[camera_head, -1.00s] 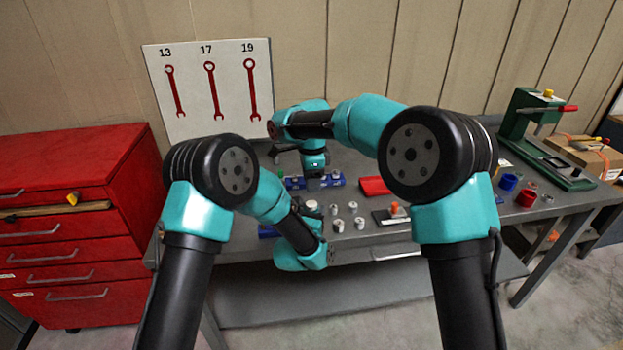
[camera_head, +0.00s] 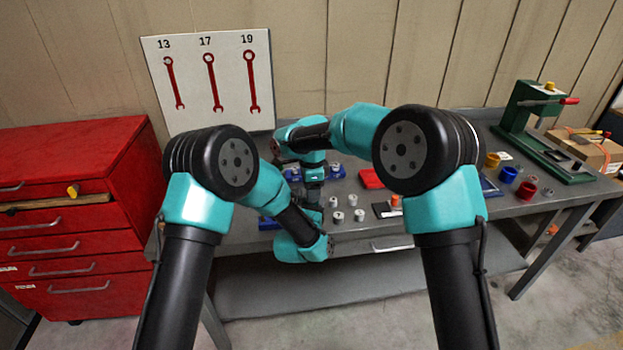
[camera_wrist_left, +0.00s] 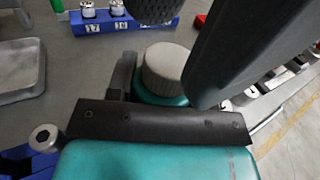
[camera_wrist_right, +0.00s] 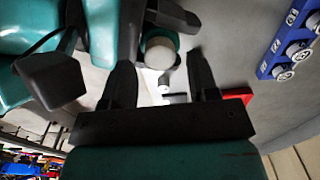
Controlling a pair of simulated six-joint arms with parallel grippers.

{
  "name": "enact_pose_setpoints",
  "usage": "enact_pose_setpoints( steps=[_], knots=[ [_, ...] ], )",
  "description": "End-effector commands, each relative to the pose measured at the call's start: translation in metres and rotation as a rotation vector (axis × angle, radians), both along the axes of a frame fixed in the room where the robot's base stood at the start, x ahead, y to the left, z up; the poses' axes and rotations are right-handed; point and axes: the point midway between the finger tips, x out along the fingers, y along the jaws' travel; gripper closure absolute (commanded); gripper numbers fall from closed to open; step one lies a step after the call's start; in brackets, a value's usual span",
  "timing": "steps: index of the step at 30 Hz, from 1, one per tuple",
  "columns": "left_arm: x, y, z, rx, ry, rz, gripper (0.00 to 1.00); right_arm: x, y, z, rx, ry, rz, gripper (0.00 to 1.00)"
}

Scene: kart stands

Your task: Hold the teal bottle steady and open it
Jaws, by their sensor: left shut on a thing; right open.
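The teal bottle (camera_wrist_left: 155,97) has a pale grey round cap (camera_wrist_left: 165,68). In the left wrist view, my left gripper (camera_wrist_left: 172,90) is shut on the bottle's body below the cap. Dark finger parts stand close around the cap there. In the right wrist view, the cap (camera_wrist_right: 160,52) shows between the two spread fingers of my right gripper (camera_wrist_right: 160,62), which is open. Whether the fingers touch the cap I cannot tell. In the head view my right gripper (camera_head: 313,190) points down over the bench, and the bottle is hidden behind my arms and grippers.
Blue socket racks (camera_wrist_right: 290,45) stand nearby on the grey bench (camera_head: 375,235). Several metal sockets (camera_head: 338,216) and a red block (camera_head: 371,178) lie to the right of the grippers. A green press (camera_head: 530,125) is at the far right, a red drawer cabinet (camera_head: 75,220) at left.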

Motion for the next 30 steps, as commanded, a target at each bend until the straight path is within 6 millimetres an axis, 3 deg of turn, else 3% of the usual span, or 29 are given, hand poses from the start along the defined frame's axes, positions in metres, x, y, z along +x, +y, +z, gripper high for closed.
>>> enact_pose_setpoints(
  steps=[6,14,30],
  knots=[
    [0.000,0.000,0.000,0.000,0.000,0.000,1.00,0.000,0.000,-0.016,0.000,0.000,0.000,0.46],
    [0.000,0.000,0.000,0.000,0.000,0.000,1.00,0.000,0.000,-0.017,0.000,0.000,0.000,0.46],
    [0.000,0.000,0.000,0.000,-0.001,0.000,1.00,0.000,0.000,-0.016,0.000,0.000,0.000,0.96]
  ],
)
